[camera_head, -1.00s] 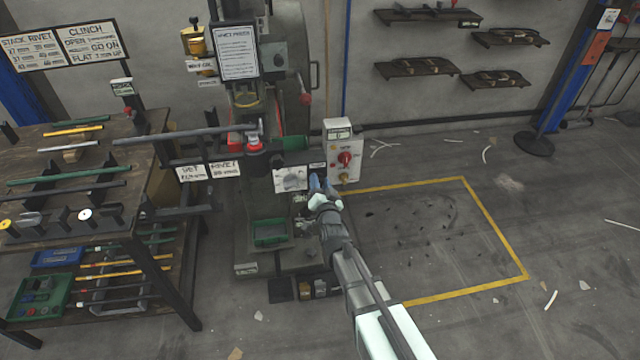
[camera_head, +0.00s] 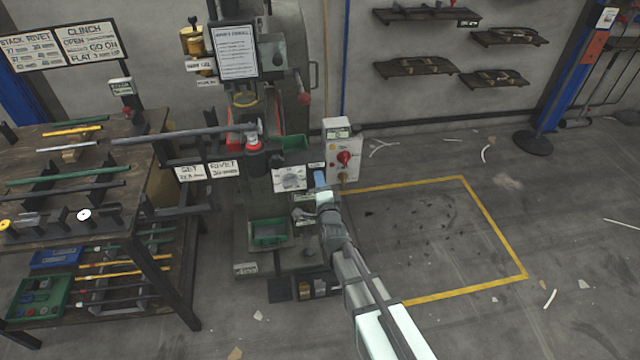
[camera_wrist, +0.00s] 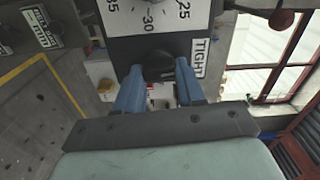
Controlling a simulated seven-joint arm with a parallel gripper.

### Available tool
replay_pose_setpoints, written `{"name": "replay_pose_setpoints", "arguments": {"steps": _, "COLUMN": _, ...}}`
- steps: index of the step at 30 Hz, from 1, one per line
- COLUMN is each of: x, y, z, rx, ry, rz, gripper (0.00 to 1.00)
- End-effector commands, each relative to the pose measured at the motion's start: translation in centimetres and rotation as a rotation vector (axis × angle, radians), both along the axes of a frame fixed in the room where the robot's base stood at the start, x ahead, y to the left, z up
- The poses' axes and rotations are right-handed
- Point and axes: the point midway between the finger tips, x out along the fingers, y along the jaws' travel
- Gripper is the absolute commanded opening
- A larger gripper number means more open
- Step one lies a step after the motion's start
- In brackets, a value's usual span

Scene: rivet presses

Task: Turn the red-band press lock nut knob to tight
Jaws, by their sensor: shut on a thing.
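The press (camera_head: 280,95) with a red band (camera_head: 254,140) on its head stands in the middle of the head view. Its lock nut knob (camera_wrist: 157,63) is a dark round knob below a white scale plate (camera_wrist: 165,18) in the wrist view. A TIGHT label (camera_wrist: 201,58) sits just right of the knob. My gripper (camera_wrist: 158,82) has its blue fingers on both sides of the knob and is shut on it. In the head view my gripper (camera_head: 320,180) is at the press's right front, and the knob is hidden there. I cannot read the knob's angle.
A grey control box (camera_head: 343,158) with a red knob stands right behind my gripper. A long bar (camera_head: 185,134) lies across from the workbench (camera_head: 150,225) to the press head. A green tray (camera_head: 268,232) sits low on the press.

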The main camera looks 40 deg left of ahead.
Motion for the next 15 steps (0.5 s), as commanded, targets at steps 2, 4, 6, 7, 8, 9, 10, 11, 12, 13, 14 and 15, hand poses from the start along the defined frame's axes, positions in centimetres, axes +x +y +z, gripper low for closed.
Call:
{"name": "replay_pose_setpoints", "arguments": {"steps": 2, "x": -0.01, "y": 0.04, "z": -0.02, "rx": 0.025, "ry": 0.025, "rz": 0.001, "gripper": 0.08}}
{"name": "replay_pose_setpoints", "arguments": {"steps": 4, "x": -0.01, "y": 0.04, "z": -0.04, "rx": 0.043, "ry": 0.043, "rz": 0.001, "gripper": 0.08}}
{"name": "replay_pose_setpoints", "arguments": {"steps": 6, "x": -0.01, "y": 0.04, "z": -0.04, "rx": 0.059, "ry": 0.059, "rz": 0.001, "gripper": 0.08}}
{"name": "replay_pose_setpoints", "arguments": {"steps": 7, "x": -0.01, "y": 0.04, "z": -0.05, "rx": 0.064, "ry": 0.064, "rz": 0.001, "gripper": 0.08}}
{"name": "replay_pose_setpoints", "arguments": {"steps": 8, "x": -0.01, "y": 0.04, "z": -0.05, "rx": 0.068, "ry": 0.068, "rz": 0.001, "gripper": 0.08}}
{"name": "replay_pose_setpoints", "arguments": {"steps": 9, "x": -0.01, "y": 0.04, "z": -0.05, "rx": 0.073, "ry": 0.074, "rz": 0.001, "gripper": 0.08}}
{"name": "replay_pose_setpoints", "arguments": {"steps": 10, "x": -0.01, "y": 0.04, "z": -0.05, "rx": 0.077, "ry": 0.077, "rz": 0.001, "gripper": 0.08}}
{"name": "replay_pose_setpoints", "arguments": {"steps": 11, "x": -0.02, "y": 0.05, "z": -0.05, "rx": 0.079, "ry": 0.079, "rz": 0.001, "gripper": 0.08}}
{"name": "replay_pose_setpoints", "arguments": {"steps": 12, "x": -0.02, "y": 0.05, "z": -0.05, "rx": 0.082, "ry": 0.082, "rz": 0.001, "gripper": 0.08}}
{"name": "replay_pose_setpoints", "arguments": {"steps": 13, "x": -0.02, "y": 0.05, "z": -0.05, "rx": 0.083, "ry": 0.084, "rz": 0.001, "gripper": 0.08}}
{"name": "replay_pose_setpoints", "arguments": {"steps": 14, "x": -0.02, "y": 0.05, "z": -0.05, "rx": 0.084, "ry": 0.084, "rz": 0.001, "gripper": 0.08}}
{"name": "replay_pose_setpoints", "arguments": {"steps": 15, "x": -0.02, "y": 0.05, "z": -0.05, "rx": 0.085, "ry": 0.086, "rz": 0.001, "gripper": 0.08}}
